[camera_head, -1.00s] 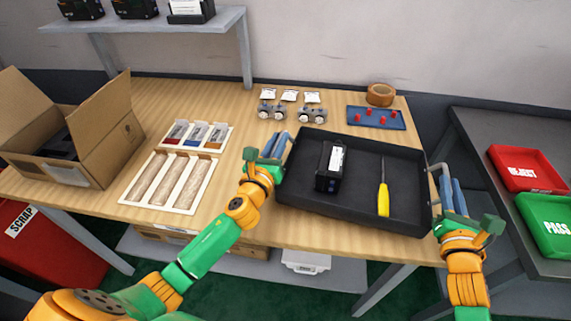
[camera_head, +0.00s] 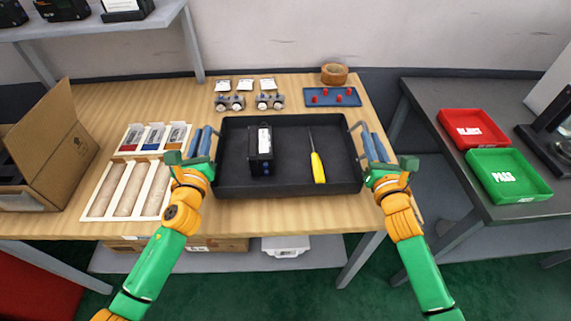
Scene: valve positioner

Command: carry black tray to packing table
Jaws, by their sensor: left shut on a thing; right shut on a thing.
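The black tray (camera_head: 287,187) is in the middle of the view, above or on the wooden table; I cannot tell if it touches. It holds a black positioner box (camera_head: 260,150) with a white label and a screwdriver with a yellow handle (camera_head: 318,168). My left gripper (camera_head: 201,145) is shut on the tray's left handle. My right gripper (camera_head: 374,149) is shut on the tray's right handle. The tray looks about level. Which table is the packing table is not marked in view.
The wooden table (camera_head: 240,216) also bears an open cardboard box (camera_head: 55,150), a white parts tray (camera_head: 87,211), gauges (camera_head: 230,102) and a blue mat (camera_head: 317,98). A grey table (camera_head: 440,125) at the right bears a red REJECT bin (camera_head: 473,129) and a green PASS bin (camera_head: 508,175).

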